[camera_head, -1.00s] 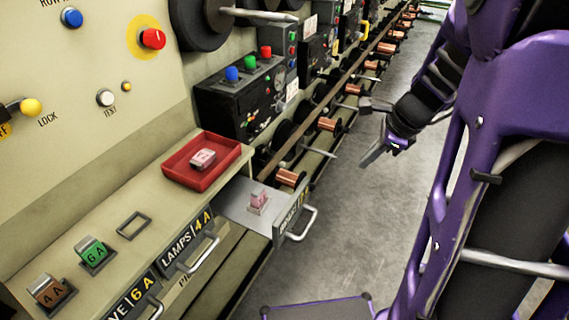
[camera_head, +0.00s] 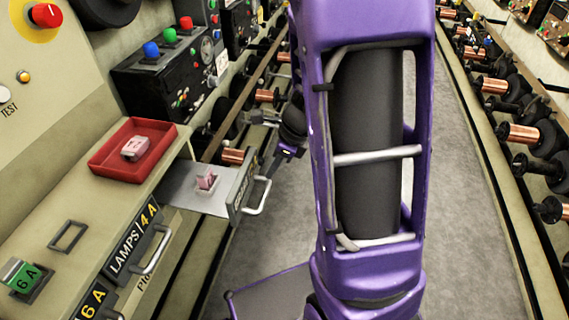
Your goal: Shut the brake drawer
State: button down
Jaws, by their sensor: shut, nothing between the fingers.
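The brake drawer (camera_head: 196,193) stands pulled out from the bench front. Its dark labelled front (camera_head: 240,188) faces the aisle, with a pale bar handle (camera_head: 259,196) on it. A pink block (camera_head: 206,181) sits in a holder inside the drawer. My gripper (camera_head: 270,167) is small in the picture, just beyond the drawer front and above the handle, partly lost among the spools behind. Its fingers are shut and empty. I cannot tell whether it touches the drawer.
The lamps drawer (camera_head: 133,238) is shut, with its handle projecting. A red tray (camera_head: 110,169) with a pink block (camera_head: 135,148) lies on the bench. A green 6 A block (camera_head: 20,275) is at lower left. Spool racks line both sides; the aisle floor (camera_head: 456,240) is clear.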

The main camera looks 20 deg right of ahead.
aim_at(254, 171)
jog(key=shift+w+a+r, duration=0.15)
jog(key=shift+w+a, duration=0.6)
jog(key=shift+a, duration=0.25)
jog(key=shift+w+a+r+p, duration=0.1)
jog(key=shift+w+a+p, duration=0.25)
jog(key=shift+a, duration=0.15)
jog(key=w+a+p, duration=0.2)
jog(key=w+a, duration=0.1)
jog(key=a, duration=0.1)
jog(key=w+a+p, duration=0.3)
jog(key=a, duration=0.2)
jog(key=w+a+p, duration=0.2)
jog(key=w+a, duration=0.2)
jog(key=a, duration=0.1)
jog(key=shift+d, duration=0.15)
